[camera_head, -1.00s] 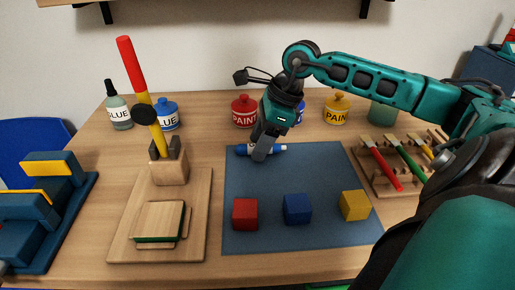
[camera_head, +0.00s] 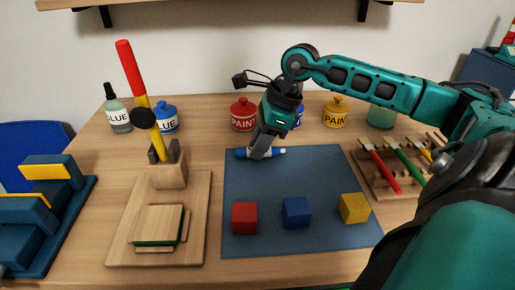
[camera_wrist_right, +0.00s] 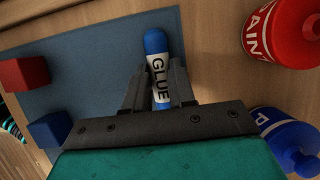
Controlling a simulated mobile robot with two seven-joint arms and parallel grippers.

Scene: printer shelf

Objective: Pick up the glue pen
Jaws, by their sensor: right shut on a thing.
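The glue pen (camera_head: 272,152) is a blue tube with a white label, lying at the back edge of the blue mat (camera_head: 280,182). My right gripper (camera_head: 259,153) reaches down over it from above. In the right wrist view, the glue pen (camera_wrist_right: 156,68) shows its "GLUE" label between the two dark fingers of my right gripper (camera_wrist_right: 160,88), which is shut on it. The pen appears to be still at mat level; any gap beneath it cannot be made out. My left gripper is not in view.
A red cube (camera_head: 245,217), a blue cube (camera_head: 296,212) and a yellow cube (camera_head: 354,208) sit on the mat's front half. A red paint pot (camera_head: 243,115) and a yellow one (camera_head: 336,112) stand behind.

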